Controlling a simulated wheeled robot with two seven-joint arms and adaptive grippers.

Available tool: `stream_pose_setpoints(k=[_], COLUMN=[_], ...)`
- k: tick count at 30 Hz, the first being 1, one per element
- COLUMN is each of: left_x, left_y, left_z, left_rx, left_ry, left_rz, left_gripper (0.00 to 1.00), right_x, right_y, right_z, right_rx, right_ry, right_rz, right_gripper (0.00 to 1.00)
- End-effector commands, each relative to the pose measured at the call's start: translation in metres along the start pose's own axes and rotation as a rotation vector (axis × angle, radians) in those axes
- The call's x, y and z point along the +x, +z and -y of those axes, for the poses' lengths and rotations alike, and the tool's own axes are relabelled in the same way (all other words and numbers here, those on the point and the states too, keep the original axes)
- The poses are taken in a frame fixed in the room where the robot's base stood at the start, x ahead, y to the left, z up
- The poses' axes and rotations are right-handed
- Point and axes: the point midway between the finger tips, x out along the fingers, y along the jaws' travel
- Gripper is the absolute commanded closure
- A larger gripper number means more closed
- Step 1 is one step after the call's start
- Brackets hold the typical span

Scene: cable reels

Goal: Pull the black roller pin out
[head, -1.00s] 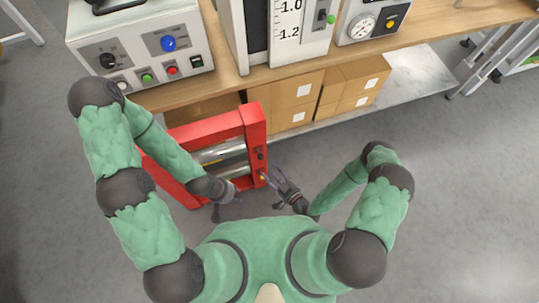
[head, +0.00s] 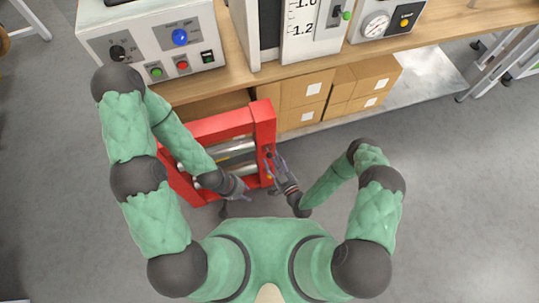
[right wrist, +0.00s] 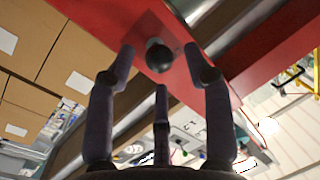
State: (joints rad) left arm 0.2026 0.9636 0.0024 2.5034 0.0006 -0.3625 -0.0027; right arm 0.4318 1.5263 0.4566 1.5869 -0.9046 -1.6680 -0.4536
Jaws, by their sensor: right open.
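The black roller pin shows in the right wrist view as a round dark knob (right wrist: 159,57) on the red frame's face. The red frame (head: 262,118) holds metal rollers (head: 236,150) and also shows in the right wrist view (right wrist: 108,17). My right gripper (right wrist: 160,70) is open, its fingers spread on either side of the knob and below it; I cannot tell if they touch it. In the head view my right gripper (head: 276,165) is at the frame's right post. My left gripper (head: 240,190) is by the frame's front side; its finger state is unclear.
Cardboard boxes (head: 305,92) stand on a low shelf behind the frame. Above is a wooden bench (head: 235,85) with a control box (head: 150,38) and a gauge unit (head: 386,20). The grey floor (head: 450,180) at the right is free.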

Motion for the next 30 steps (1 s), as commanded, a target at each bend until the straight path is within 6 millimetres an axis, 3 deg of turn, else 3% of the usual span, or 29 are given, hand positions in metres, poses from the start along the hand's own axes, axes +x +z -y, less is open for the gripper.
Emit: stream_pose_setpoints(k=[9, 20, 26, 30], left_x=[0.005, 0.005, 0.005, 0.005], left_y=[0.0, 0.0, 0.0, 0.0], left_z=[0.002, 0.002, 0.002, 0.002], left_rx=[0.0, 0.0, 0.0, 0.0], left_ry=[0.0, 0.0, 0.0, 0.0], left_rz=[0.0, 0.0, 0.0, 0.0], left_gripper=[0.64, 0.64, 0.64, 0.64], right_x=[0.029, 0.032, 0.032, 0.032], right_y=[0.001, 0.0, 0.0, 0.0], right_z=[0.001, 0.0, 0.0, 0.0], right_rx=[0.001, 0.001, 0.001, 0.0], right_ry=[-0.002, 0.001, 0.0, 0.0], right_rz=[0.0, 0.001, 0.0, -0.001], right_gripper=[0.48, 0.48, 1.0, 1.0])
